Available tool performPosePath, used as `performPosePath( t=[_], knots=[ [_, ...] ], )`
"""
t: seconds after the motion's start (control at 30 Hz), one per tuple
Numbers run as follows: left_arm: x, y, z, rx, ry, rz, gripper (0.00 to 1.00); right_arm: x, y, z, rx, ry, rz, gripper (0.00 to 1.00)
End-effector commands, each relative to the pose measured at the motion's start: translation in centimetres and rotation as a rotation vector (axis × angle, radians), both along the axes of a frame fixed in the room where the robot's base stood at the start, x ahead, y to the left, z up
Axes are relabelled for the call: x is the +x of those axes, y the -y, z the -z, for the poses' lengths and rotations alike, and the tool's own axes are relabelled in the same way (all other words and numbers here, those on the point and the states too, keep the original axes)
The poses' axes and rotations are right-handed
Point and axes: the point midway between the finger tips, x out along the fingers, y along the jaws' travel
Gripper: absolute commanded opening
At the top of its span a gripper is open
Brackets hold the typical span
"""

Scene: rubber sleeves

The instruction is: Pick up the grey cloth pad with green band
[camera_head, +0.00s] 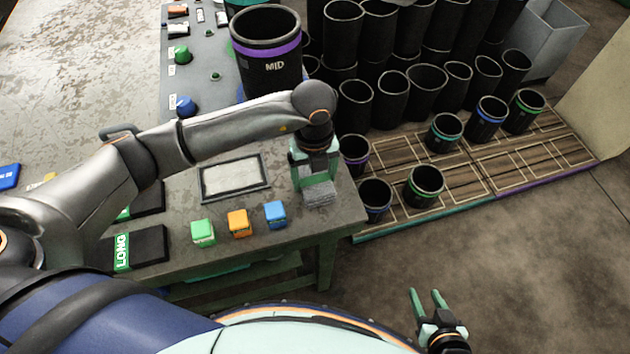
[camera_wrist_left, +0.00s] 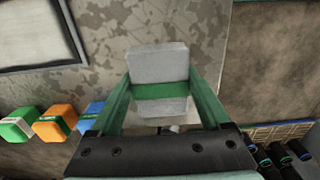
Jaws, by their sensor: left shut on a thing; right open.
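The grey cloth pad with green band (camera_wrist_left: 158,66) is between the two green fingers of my left gripper (camera_wrist_left: 160,92) in the left wrist view. The fingers are shut on its sides at the band. In the head view the grey pad (camera_head: 319,194) shows below my left gripper (camera_head: 318,180), near the right edge of the worktable (camera_head: 345,210). I cannot tell whether the pad touches the tabletop. My right gripper (camera_head: 428,298) is open and empty over the floor at the lower right.
Green (camera_head: 203,232), orange (camera_head: 239,223) and blue (camera_head: 275,214) blocks stand along the table's front edge. A framed panel (camera_head: 235,177) lies left of the pad. A large black sleeve marked MID (camera_head: 268,85) stands behind my left arm. Several black sleeves stand on the slatted floor rack (camera_head: 470,190).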

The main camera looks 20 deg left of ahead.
Motion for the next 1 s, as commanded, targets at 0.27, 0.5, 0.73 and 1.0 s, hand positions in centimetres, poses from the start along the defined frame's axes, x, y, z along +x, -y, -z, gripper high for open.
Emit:
performPosePath(
  t=[0.27, 0.5, 0.73, 1.0],
  knots=[
    [0.0, 0.0, -0.1, -0.001, 0.001, 0.000, 0.26, 0.0, 0.0, 0.0, 0.000, 0.001, 0.000, 0.50],
    [0.1, 0.0, -0.4, 0.000, 0.001, 0.000, 0.26, 0.0, 0.0, 0.0, 0.000, 0.001, 0.000, 0.50],
    [0.1, 0.0, -3.0, 0.000, 0.004, 0.002, 0.26, 0.0, 0.0, -0.1, 0.000, 0.001, 0.000, 0.50],
    [-3.5, -2.3, -8.2, 0.003, 0.006, 0.003, 0.26, 0.0, 0.0, -0.1, 0.000, 0.001, 0.000, 0.50]
  ],
)
